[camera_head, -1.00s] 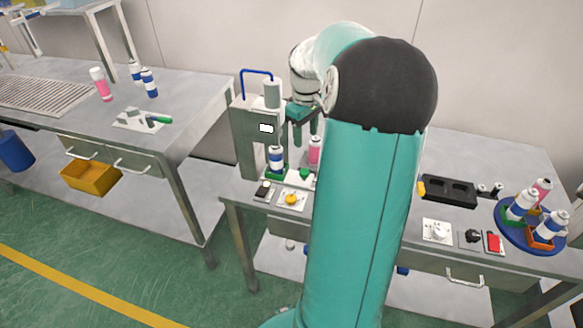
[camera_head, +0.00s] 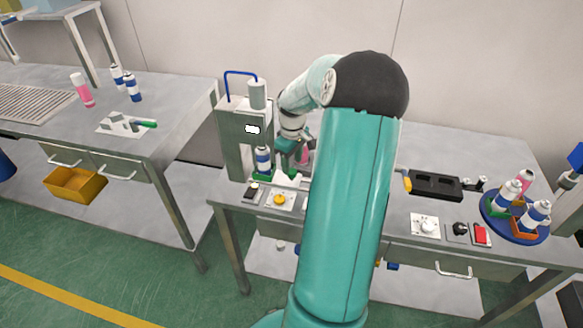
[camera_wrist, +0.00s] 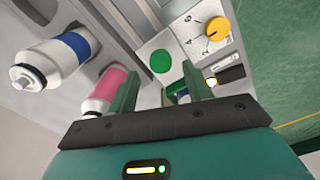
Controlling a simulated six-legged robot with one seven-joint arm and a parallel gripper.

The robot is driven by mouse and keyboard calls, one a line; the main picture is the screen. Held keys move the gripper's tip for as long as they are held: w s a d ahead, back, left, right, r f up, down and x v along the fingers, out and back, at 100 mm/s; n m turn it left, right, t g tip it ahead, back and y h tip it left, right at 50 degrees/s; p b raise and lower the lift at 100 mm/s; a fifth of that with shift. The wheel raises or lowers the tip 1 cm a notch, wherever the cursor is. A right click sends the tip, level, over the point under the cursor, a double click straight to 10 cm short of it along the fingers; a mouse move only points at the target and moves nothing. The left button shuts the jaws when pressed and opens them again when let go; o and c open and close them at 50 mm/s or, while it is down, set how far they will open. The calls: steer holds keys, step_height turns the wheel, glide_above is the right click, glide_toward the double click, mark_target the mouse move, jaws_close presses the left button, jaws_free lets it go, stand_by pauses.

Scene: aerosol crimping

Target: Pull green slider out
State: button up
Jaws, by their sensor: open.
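The green slider shows in the wrist view as a round green knob (camera_wrist: 160,61) on a white plate, between my two fingertips in the picture. I cannot tell whether the fingers touch it. My gripper (camera_wrist: 160,68) is open, one finger to each side of the knob. In the head view my gripper (camera_head: 290,158) reaches down at the foot of the grey crimping machine (camera_head: 235,140), where the knob is hard to make out.
A yellow dial (camera_head: 280,199) is on a plate at the table's front edge, close to my gripper. A black tray (camera_head: 434,185) and a blue turntable (camera_head: 515,230) with several cans are at the right. The table between machine and tray is partly hidden by my arm.

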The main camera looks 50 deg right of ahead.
mark_target(292, 171)
steer(key=shift+f, duration=1.6)
jaws_close()
steer(key=s+d, duration=0.1)
steer(key=s, duration=0.2)
steer(key=s+d, duration=0.2)
steer(key=s, duration=0.2)
steer(key=s+d, duration=0.2)
steer(key=s, duration=0.2)
steer(key=shift+s, duration=0.2)
jaws_free()
steer(key=shift+s, duration=0.15)
steer(key=shift+r, duration=0.15)
step_height(292, 171, up, 14)
steer(key=shift+w+f, duration=0.2)
